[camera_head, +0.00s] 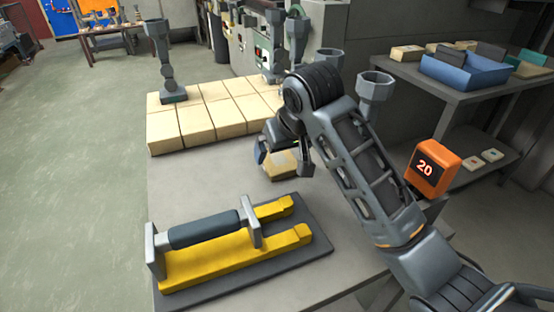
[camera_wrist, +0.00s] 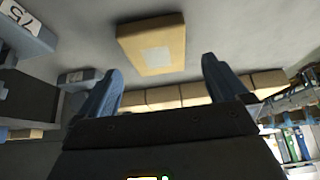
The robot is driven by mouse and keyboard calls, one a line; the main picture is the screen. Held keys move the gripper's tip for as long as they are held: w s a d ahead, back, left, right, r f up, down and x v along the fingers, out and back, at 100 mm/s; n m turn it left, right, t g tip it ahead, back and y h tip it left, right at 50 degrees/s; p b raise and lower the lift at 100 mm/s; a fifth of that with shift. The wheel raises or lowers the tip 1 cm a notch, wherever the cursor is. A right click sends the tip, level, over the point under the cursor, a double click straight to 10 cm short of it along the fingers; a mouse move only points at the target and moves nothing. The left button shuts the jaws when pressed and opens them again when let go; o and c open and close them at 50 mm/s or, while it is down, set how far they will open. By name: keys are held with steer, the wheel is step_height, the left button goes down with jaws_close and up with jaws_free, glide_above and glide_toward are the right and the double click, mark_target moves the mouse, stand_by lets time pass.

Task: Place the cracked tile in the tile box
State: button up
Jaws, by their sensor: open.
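A beige tile (camera_head: 281,168) lies on the grey table, apart from the tile rows and partly hidden by my gripper. In the wrist view the tile (camera_wrist: 152,45) shows a pale square patch; I cannot make out a crack. My gripper (camera_head: 283,158) is open at the tile in the head view. In the wrist view the blue fingers (camera_wrist: 163,86) stand apart with nothing between them, and the tile appears beyond their tips. A blue open box (camera_head: 466,73) on the side table at the right may be the tile box; I see no label on it.
Rows of beige tiles (camera_head: 212,112) cover the table's far part, with a grey stand (camera_head: 168,70) on them. A yellow tool with a grey handle (camera_head: 205,230) lies on a dark mat at the front. An orange "20" display (camera_head: 432,169) stands at the right.

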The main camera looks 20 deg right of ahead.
mark_target(278, 158)
steer(key=x, duration=0.3)
steer(key=shift+w+d+f, duration=0.2)
steer(key=shift+w, duration=0.1)
steer(key=shift+w+f, duration=0.25)
steer(key=shift+f, duration=0.3)
steer(key=shift+p, duration=0.3)
steer(key=shift+c, duration=0.4)
steer(key=c, duration=1.1)
